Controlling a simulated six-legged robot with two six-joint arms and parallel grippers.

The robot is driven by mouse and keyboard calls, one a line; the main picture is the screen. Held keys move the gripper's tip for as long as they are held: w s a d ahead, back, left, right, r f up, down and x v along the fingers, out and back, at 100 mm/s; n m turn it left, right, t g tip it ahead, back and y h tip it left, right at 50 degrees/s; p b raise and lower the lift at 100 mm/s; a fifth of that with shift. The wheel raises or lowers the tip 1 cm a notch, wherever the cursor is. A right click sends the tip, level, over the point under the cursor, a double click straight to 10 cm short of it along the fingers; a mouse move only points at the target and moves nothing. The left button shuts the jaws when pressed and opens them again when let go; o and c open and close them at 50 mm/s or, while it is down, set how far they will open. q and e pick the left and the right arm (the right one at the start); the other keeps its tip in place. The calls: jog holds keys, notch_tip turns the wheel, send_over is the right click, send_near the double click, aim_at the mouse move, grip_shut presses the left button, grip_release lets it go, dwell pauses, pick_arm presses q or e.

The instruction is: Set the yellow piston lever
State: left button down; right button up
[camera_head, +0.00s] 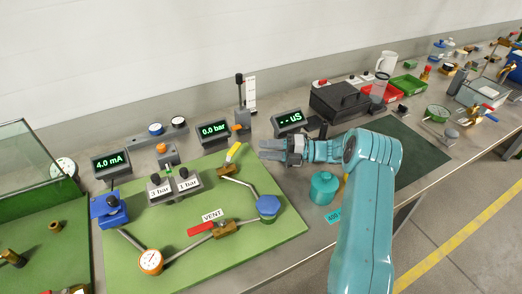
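The yellow piston lever (233,152) stands tilted on a brass fitting (228,169) near the back right of the green board (180,215). My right gripper (266,150) is to the right of the lever, its grey fingers pointing left towards it. A small gap shows between the fingertips and the lever, and they do not seem to touch. The fingers are too small and close together to tell whether they are open or shut. Nothing is visible in them. My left gripper is not in view.
A red vent lever (202,228), blue knob (267,206), round gauge (150,261) and pressure blocks (174,186) are on the board. Displays (213,132) stand behind it. A teal pot (323,188) stands below my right wrist. A black box (340,100) is behind my arm.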

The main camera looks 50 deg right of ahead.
aim_at(232, 153)
jog(key=shift+a+r, duration=0.1)
jog(key=shift+r, duration=0.05)
grip_shut()
jog(key=shift+a+r+n+g, duration=0.2)
jog(key=shift+r+n+g, duration=0.15)
jog(key=shift+n+g, duration=0.25)
jog(key=s+a+r+n+g+h+b, duration=0.2)
jog(key=s+r+n+g+h+b, duration=0.3)
jog(key=r+n+h, duration=0.55)
jog(key=shift+n+t+y, duration=0.4)
jog(key=shift+n+y, duration=0.45)
jog(key=shift+n, duration=0.1)
jog(key=w+f, duration=0.1)
jog(key=f, duration=0.2)
jog(key=w+a+f+p, duration=0.1)
jog(key=w+f, duration=0.1)
jog(key=f, duration=0.1)
jog(key=w+f, duration=0.1)
jog(key=f, duration=0.2)
jog(key=shift+w+a+f+p, duration=0.1)
jog(key=shift+w+a+p, duration=0.25)
jog(key=shift+w, duration=0.05)
jog(key=w, duration=0.1)
jog(key=w+a+p, duration=0.1)
jog(key=w, duration=0.1)
jog(key=shift+w+f, duration=0.2)
jog(key=shift+w+a, duration=0.1)
jog(key=shift+w, duration=0.4)
